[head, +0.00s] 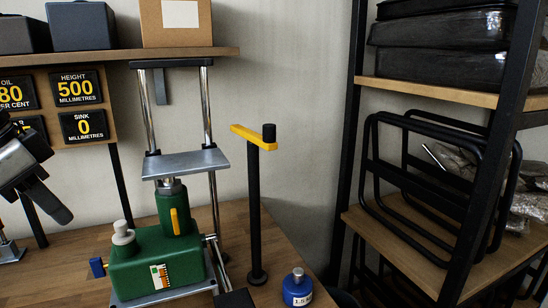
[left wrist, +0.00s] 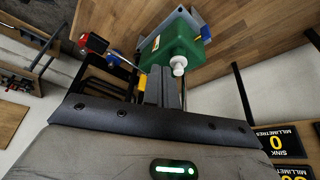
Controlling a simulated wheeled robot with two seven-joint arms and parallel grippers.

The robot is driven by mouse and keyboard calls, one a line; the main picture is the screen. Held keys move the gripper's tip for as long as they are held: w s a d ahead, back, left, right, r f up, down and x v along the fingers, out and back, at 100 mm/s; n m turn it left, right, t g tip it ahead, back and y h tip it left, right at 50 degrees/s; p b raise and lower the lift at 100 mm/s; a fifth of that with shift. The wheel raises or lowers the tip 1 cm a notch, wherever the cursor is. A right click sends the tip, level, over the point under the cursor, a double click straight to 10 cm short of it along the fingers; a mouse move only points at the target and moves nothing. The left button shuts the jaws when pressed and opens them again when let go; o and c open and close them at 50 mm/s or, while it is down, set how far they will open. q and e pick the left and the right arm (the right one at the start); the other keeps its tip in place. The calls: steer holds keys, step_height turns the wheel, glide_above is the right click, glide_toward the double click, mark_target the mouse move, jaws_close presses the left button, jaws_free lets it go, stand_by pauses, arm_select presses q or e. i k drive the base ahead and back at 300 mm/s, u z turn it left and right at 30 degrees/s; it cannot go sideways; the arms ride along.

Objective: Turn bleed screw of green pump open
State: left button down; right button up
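The green pump (head: 150,262) stands on a grey base plate on the wooden bench. A white knob (head: 122,236) is on its top left and a small blue knob (head: 97,267) sticks out at its left side. I cannot tell for certain which part is the bleed screw. My left gripper (head: 62,212) is above and left of the pump, apart from it. In the left wrist view its two fingers (left wrist: 164,90) lie close together with nothing seen between them. The pump (left wrist: 170,45) and white knob (left wrist: 179,64) show beyond the fingertips. My right gripper is out of view.
A grey platform (head: 185,165) and chrome columns rise above the pump. A black post with a yellow arm (head: 252,136) and a blue bottle (head: 297,288) stand to the right. Display panels (head: 83,126) hang behind, under a shelf (head: 180,54). A rack (head: 420,245) is at far right.

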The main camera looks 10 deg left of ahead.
mark_target(174, 211)
steer(key=k, duration=1.15)
